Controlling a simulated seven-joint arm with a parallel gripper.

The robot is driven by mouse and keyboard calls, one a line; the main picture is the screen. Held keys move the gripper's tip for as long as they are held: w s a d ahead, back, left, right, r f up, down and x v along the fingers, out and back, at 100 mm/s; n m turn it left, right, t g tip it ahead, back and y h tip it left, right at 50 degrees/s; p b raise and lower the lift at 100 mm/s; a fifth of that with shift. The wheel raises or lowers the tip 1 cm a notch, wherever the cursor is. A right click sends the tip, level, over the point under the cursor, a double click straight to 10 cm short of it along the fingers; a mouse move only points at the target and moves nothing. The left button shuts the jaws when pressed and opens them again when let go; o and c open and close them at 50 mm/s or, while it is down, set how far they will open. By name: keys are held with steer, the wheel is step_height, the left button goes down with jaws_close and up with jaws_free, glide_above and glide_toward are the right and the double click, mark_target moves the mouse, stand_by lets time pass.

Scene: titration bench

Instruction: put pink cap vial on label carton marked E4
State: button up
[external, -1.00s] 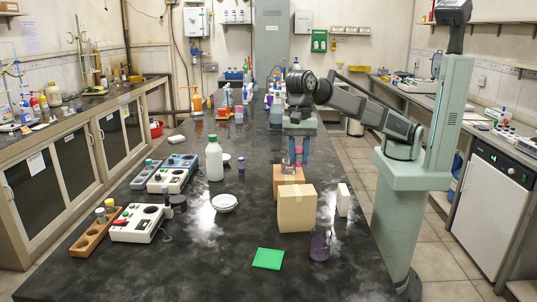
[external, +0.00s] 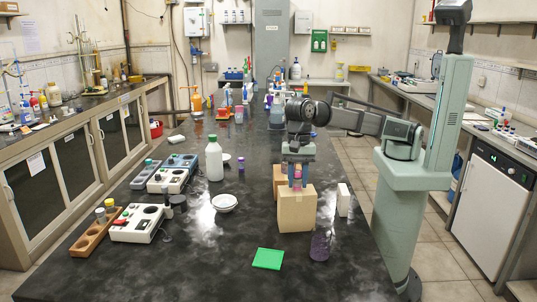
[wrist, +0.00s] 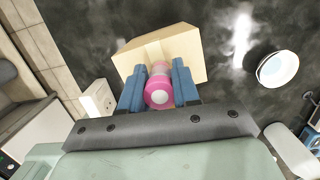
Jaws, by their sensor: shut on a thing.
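The pink cap vial (external: 297,178) is held upright between the blue fingers of my gripper (external: 297,181), over the top of the larger brown carton (external: 297,211). In the wrist view the pink cap (wrist: 158,91) faces the camera between the two fingers (wrist: 159,84), and the carton's tan top (wrist: 188,47) lies below. I cannot tell whether the vial's base touches the carton. A second brown carton (external: 278,178) stands just behind, partly hidden. No E4 marking is readable on either carton.
A white box (external: 343,199) stands right of the carton, and a purple-tinted glass vessel (external: 320,245) in front. A green square (external: 268,258) lies nearer.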

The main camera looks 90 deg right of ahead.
steer(key=shift+f, duration=0.15)
steer(key=o, duration=1)
steer(key=shift+o, duration=0.2)
step_height(320, 180, up, 12)
steer(key=d, duration=0.2)
